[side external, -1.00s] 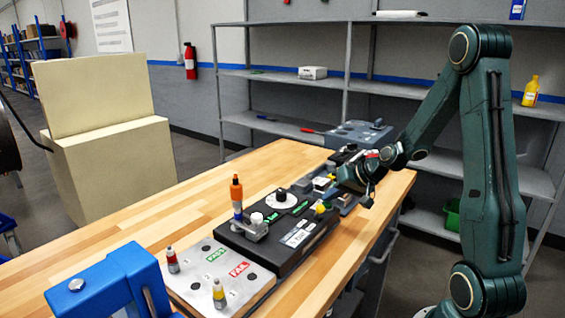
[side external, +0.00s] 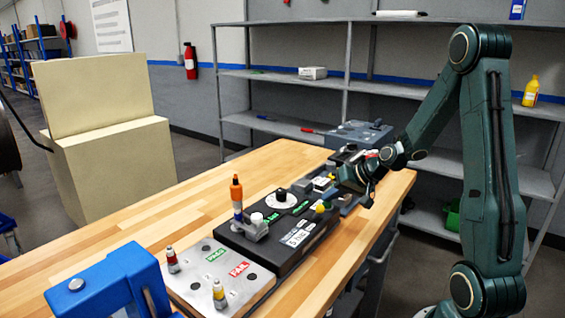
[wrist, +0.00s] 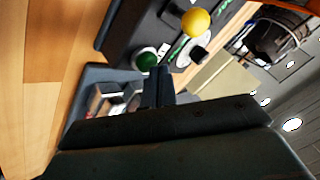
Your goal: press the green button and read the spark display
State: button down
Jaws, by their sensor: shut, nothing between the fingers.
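The black tester box (side external: 262,243) stands on the wooden bench, with a white dial (side external: 281,200), a yellow knob (side external: 320,208) and a white marked panel (side external: 297,235); the panel's text is too small to read. In the wrist view the green button (wrist: 146,60) sits near the box's edge, with the yellow knob (wrist: 196,21) and white dial (wrist: 190,50) beyond it. My gripper (wrist: 157,72) is shut and empty, its tips appearing beside the button; I cannot tell whether they touch it. In the side view my gripper (side external: 365,178) is at the box's far right end.
A grey plate (side external: 197,268) with PASS and FAIL labels holds a red-topped and a yellow-topped part. Small parts and a grey case (side external: 357,134) lie behind my gripper. The bench's left side is clear.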

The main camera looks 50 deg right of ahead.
jog(key=shift+f, duration=0.55)
jog(key=shift+r, duration=0.45)
dwell(0.6)
jog(key=shift+r, duration=3.05)
jog(key=s+a+r+n+g, duration=0.1)
jog(key=s+a+r+n, duration=0.2)
jog(key=a, duration=0.4)
jog(key=s+a+r+n+g, duration=0.2)
jog(key=s+a+r, duration=0.15)
jog(key=a, duration=0.45)
jog(key=s+a+n, duration=0.1)
jog(key=s+a, duration=0.1)
jog(key=s, duration=0.4)
jog(key=s+a+r+n+h, duration=0.1)
jog(key=s+a, duration=0.2)
jog(key=s, duration=0.4)
jog(key=shift+s+a+r+n+g, duration=0.15)
jog(key=shift+a+r+n+g, duration=0.15)
jog(key=shift+n, duration=0.1)
